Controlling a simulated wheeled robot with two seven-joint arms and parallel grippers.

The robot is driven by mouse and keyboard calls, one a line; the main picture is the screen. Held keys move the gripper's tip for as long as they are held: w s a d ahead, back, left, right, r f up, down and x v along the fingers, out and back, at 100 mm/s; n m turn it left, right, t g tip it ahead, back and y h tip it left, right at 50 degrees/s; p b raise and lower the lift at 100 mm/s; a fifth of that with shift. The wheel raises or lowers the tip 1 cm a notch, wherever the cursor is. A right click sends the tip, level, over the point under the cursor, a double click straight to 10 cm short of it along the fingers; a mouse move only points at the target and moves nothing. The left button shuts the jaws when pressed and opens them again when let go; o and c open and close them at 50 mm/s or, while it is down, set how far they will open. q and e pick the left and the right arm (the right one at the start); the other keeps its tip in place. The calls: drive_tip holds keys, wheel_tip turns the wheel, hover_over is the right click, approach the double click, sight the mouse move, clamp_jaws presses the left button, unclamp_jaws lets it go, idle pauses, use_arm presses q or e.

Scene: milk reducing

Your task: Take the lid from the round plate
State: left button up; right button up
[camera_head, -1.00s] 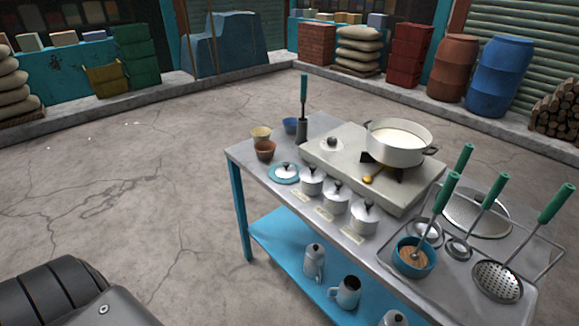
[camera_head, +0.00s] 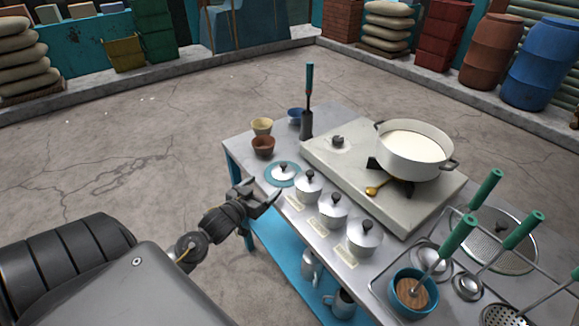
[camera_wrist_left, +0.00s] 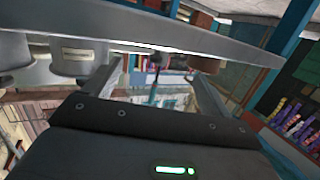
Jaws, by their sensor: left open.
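The lid (camera_head: 284,168) is silver with a dark knob and lies on the round teal plate (camera_head: 270,178), near the left front edge of the metal table. The teal rim shows around the lid. My left gripper (camera_head: 264,197) is open and empty, just in front of the table edge, close to the plate and apart from the lid. In the left wrist view its two fingers (camera_wrist_left: 160,88) stand apart below the grey table edge, and I cannot clearly make out the lid there. My right gripper is not in view.
Several lidded silver pots (camera_head: 333,209) stand right of the plate. A brown bowl (camera_head: 263,146) and a yellow bowl (camera_head: 262,126) stand behind it. A stove (camera_head: 330,160) bears a large milk pot (camera_head: 413,150). A blue shelf (camera_head: 285,245) lies below the tabletop.

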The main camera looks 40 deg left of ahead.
sight(283, 170)
use_arm(q)
drive_tip(key=shift+w+r, duration=0.1)
drive_tip(key=shift+r, duration=0.05)
drive_tip(key=w, duration=0.2)
drive_tip(key=w+f, duration=0.1)
drive_tip(key=w, duration=0.1)
drive_tip(key=shift+w+a, duration=0.2)
drive_tip(key=shift+w, duration=0.2)
drive_tip(key=shift+r, duration=0.1)
drive_tip(key=shift+w, duration=0.2)
drive_tip(key=w, duration=0.2)
drive_tip(key=w+p, duration=0.1)
drive_tip(key=w, duration=0.2)
drive_tip(key=shift+a+f, duration=0.15)
drive_tip(key=shift+f, duration=0.05)
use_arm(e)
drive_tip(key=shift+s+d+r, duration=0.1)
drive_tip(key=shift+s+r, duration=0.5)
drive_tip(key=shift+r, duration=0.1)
